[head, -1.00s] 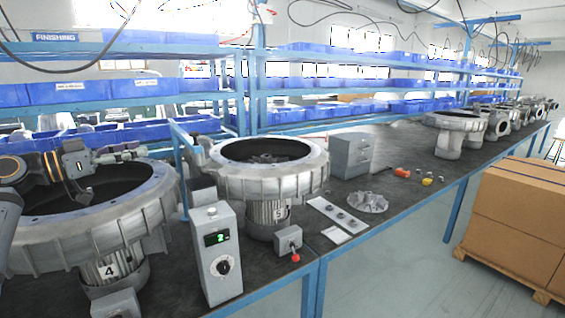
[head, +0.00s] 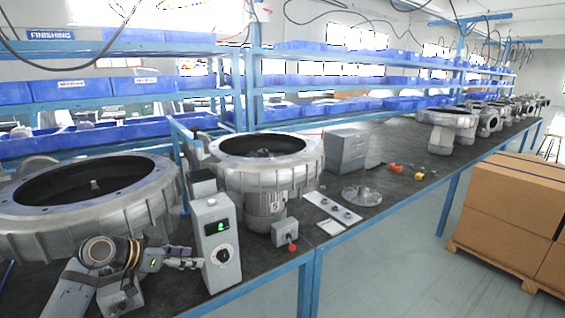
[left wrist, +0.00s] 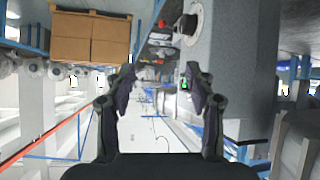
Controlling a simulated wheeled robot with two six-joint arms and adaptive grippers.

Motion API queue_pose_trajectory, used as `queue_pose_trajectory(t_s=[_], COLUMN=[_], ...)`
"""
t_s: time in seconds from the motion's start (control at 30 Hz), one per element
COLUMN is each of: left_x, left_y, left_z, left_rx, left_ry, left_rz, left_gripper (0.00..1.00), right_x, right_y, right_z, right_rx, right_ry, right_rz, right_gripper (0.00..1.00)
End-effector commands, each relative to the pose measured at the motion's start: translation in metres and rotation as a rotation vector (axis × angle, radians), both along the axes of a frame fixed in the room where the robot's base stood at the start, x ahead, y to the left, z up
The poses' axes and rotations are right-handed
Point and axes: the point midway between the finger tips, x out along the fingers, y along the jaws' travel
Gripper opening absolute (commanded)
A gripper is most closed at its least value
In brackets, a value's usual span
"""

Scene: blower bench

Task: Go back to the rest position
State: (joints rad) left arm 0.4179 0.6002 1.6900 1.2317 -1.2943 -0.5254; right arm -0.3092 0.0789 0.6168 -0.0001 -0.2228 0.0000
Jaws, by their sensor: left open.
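My left gripper (head: 182,258) is in front of the near blower housing (head: 85,205), low and just left of the grey control box (head: 216,243). Its fingers point right towards the box; I cannot tell whether they touch it. In the left wrist view the two dark fingers (left wrist: 160,86) stand apart with nothing between them. The control box (left wrist: 225,60) fills the space behind the right finger there, with its black knob at the top. My right gripper is in neither view.
A second blower (head: 262,170) marked 5 stands beyond the control box. A switch box with a red button (head: 288,234), a plate (head: 335,209) and a grey flanged part (head: 361,196) lie on the bench. Cardboard boxes (head: 510,205) stand on a pallet at right. Blue shelf bins line the back.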

Motion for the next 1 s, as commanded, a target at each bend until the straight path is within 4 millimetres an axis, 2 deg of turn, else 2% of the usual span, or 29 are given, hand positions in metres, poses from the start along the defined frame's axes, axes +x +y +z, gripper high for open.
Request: queue_pose_trajectory(t_s=[0.03, 0.1, 0.2, 0.3, 0.5, 0.67, 0.83, 1.0], left_x=[-0.022, -0.056, -0.107, -0.152, -0.219, -0.264, -0.307, -0.292], left_y=[-0.017, -0.033, -0.046, -0.049, -0.041, -0.029, -0.012, -0.007], left_z=[-0.042, -0.092, -0.143, -0.173, -0.198, -0.202, -0.198, -0.247], left_rx=[0.040, 0.106, 0.189, 0.251, 0.333, 0.382, 0.430, 0.436], left_ry=[0.069, 0.158, 0.262, 0.339, 0.441, 0.502, 0.557, 0.574], left_rz=[0.007, 0.041, 0.117, 0.205, 0.374, 0.505, 0.650, 0.646], left_gripper=[0.55, 0.55, 0.55, 0.55, 0.55, 0.55, 0.55, 0.55], right_x=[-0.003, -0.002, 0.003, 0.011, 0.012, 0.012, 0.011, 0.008], right_y=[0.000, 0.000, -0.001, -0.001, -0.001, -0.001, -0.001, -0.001], right_z=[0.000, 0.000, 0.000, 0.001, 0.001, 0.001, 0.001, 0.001], right_rx=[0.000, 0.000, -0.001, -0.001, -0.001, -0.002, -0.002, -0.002], right_ry=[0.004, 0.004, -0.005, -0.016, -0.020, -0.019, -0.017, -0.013], right_rz=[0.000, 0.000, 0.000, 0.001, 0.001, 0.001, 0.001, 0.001], right_gripper=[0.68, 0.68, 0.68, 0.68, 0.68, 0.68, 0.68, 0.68])
